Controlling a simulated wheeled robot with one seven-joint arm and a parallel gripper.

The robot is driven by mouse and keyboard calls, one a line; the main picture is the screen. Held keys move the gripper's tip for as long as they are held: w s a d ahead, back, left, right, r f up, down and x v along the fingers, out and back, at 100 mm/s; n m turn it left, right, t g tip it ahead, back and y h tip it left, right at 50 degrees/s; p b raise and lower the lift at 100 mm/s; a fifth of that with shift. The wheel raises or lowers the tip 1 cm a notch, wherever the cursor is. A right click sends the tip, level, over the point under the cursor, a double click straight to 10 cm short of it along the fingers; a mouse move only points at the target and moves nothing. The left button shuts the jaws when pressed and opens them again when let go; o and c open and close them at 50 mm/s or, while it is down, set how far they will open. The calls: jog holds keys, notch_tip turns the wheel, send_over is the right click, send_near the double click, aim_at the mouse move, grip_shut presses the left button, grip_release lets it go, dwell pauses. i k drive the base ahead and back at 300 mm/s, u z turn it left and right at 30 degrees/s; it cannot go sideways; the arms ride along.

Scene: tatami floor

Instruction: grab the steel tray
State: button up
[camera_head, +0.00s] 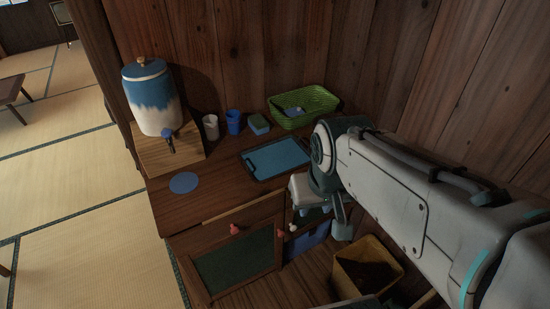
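A flat rectangular tray (277,158) with a dark rim and a blue inner face lies on the wooden cabinet top. It is the only flat tray I see, and I cannot tell whether it is steel. My arm comes in from the right, and its end with my gripper (322,205) is in front of and to the right of the tray, near the cabinet's front edge. The gripper is small and partly hidden by the arm, so its fingers are not clear. The tray looks apart from the gripper.
A blue-and-white dispenser (152,97) stands on a wooden box (165,155) at the left. Two cups (233,122), a sponge (259,124) and a green basket (303,105) stand behind the tray. A blue disc (184,182) lies front left. A yellow bin (366,266) is below.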

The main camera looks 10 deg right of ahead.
aim_at(269, 160)
jog(key=z, duration=0.05)
jog(key=k, duration=0.55)
jog(key=u, duration=0.7)
jog(key=i, duration=1.15)
jog(key=z, duration=0.65)
